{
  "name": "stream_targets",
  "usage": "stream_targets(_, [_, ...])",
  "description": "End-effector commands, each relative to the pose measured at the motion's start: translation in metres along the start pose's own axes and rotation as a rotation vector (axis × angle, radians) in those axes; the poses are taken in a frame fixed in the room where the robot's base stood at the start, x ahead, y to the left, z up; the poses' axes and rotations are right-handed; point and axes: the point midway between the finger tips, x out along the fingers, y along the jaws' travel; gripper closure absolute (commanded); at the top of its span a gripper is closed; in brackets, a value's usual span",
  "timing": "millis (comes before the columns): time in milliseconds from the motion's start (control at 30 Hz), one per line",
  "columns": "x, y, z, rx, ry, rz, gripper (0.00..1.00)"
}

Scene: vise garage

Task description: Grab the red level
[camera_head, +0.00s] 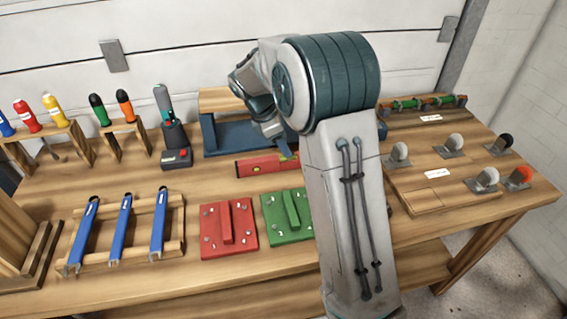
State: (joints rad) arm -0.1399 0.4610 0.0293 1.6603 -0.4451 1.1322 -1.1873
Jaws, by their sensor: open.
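The red level (262,165) lies on the wooden workbench (205,172) near the middle, in front of a blue vise-like block (230,137). Its right part is hidden behind my arm. My gripper (287,152) is at the right part of the level that shows, just above or against it. Its fingers are small and mostly hidden, and I cannot tell if they touch the level or straddle it. The gripper is open.
A red plate (228,230) and a green plate (288,214) with handles lie in front of the level. Blue wrenches (120,228) rest on a rack at the left. Screwdrivers (52,110) stand in holders behind. Casters (486,178) sit at the right.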

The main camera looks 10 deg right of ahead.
Motion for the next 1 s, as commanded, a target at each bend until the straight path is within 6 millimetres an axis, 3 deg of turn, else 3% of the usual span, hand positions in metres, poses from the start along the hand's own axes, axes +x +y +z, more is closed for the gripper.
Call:
stream_targets(167, [0.012, -0.001, -0.003, -0.005, 0.0, 0.0, 0.55])
stream_targets(467, [0.053, -0.005, -0.005, -0.003, 0.001, 0.0, 0.55])
stream_targets(767, [0.057, -0.005, -0.005, -0.002, 0.002, 0.002, 0.55])
stream_targets(933, [0.057, -0.005, -0.005, -0.002, 0.002, 0.002, 1.0])
stream_targets(1000, [0.057, -0.005, -0.005, -0.002, 0.002, 0.002, 1.0])
